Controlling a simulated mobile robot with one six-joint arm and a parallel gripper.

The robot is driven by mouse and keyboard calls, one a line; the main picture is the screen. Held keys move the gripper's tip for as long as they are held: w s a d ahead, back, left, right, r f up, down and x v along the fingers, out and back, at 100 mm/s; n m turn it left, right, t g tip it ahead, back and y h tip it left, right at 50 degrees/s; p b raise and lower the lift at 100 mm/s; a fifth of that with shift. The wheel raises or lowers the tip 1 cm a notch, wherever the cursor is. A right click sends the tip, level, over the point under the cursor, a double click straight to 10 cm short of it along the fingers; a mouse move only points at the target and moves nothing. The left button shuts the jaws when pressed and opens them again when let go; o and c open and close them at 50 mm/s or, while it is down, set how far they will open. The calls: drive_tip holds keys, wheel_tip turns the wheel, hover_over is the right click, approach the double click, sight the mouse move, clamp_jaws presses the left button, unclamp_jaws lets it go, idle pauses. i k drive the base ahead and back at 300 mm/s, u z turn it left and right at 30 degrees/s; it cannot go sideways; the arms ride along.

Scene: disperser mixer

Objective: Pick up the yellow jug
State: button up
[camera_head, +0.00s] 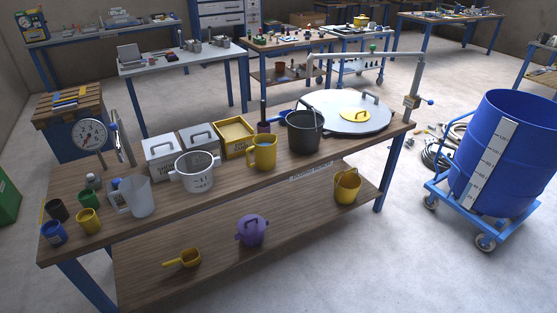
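The yellow jug (264,153) stands upright on the top of the wooden workbench (238,187), near its front edge. Its handle appears to point left. It stands between a white two-handled pot on the left and a black bucket on the right. My gripper is not in view.
The white pot (195,174) and black bucket (304,131) stand close to the jug. A yellow open box (233,136) is behind it. A large round lid (345,112) lies at the bench's right end. A blue drum (507,150) on a wheeled dolly stands right; floor shows between.

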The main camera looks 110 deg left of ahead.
sight(263, 147)
drive_tip(key=i, duration=0.15)
drive_tip(key=z, duration=0.2)
drive_tip(key=k, duration=0.2)
drive_tip(key=u, duration=3.05)
drive_tip(key=k, duration=0.25)
drive_tip(key=u, duration=1.8)
